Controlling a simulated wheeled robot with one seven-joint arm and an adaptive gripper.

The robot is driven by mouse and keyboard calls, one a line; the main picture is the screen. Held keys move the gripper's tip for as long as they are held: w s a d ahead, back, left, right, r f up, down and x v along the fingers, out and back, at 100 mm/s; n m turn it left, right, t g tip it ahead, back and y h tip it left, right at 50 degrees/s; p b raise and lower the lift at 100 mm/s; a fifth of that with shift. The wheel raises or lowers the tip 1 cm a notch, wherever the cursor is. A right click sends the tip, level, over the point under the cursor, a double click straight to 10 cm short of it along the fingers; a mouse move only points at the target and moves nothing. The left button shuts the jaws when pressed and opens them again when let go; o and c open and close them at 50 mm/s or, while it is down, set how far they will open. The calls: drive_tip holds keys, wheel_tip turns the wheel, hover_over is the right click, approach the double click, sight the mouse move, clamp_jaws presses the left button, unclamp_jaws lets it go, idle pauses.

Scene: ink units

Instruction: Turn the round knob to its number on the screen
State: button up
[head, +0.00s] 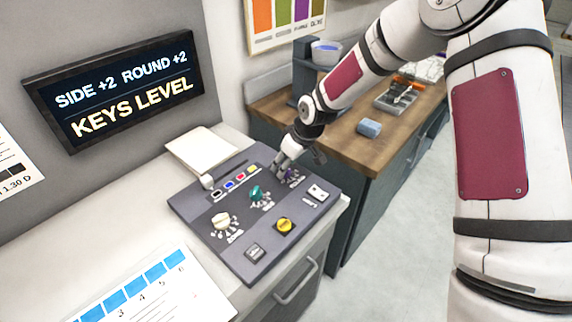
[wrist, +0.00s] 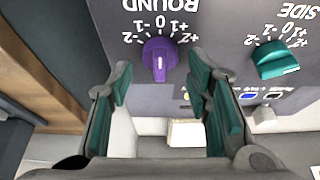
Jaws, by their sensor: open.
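The screen (head: 120,90) reads "SIDE +2 ROUND +2" above "KEYS LEVEL". The round knob (wrist: 160,62) is purple, under an upside-down "ROUND" label and a scale from -2 to +2 in the wrist view. A pale line runs down its grip on the side away from the numbers; I cannot tell its exact setting. In the head view the purple knob (head: 292,176) is partly hidden by my gripper (head: 284,164). My gripper is open; in the wrist view its fingers (wrist: 159,76) are on either side of the knob, with visible gaps.
The panel (head: 190,208) also carries the teal side knob (head: 262,197), a cream knob (head: 222,223), a yellow knob (head: 286,226), a white switch (head: 318,192) and small coloured keys.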

drive_tip(key=shift+w+a+f, duration=0.1)
drive_tip(key=shift+w+f, duration=0.05)
drive_tip(key=shift+f, duration=0.3)
drive_tip(key=c, duration=1.1)
drive_tip(key=shift+o, duration=0.2)
drive_tip(key=m+h, duration=0.1)
drive_tip(key=m, duration=0.2)
drive_tip(key=m+t+h, duration=0.1)
drive_tip(key=m, duration=0.1)
drive_tip(key=shift+a+m+p, duration=0.2)
drive_tip(key=shift+m+p, duration=0.1)
drive_tip(key=shift+m, duration=0.1)
drive_tip(key=m+h+p, duration=0.1)
drive_tip(key=m+h, duration=0.1)
drive_tip(key=m, duration=0.4)
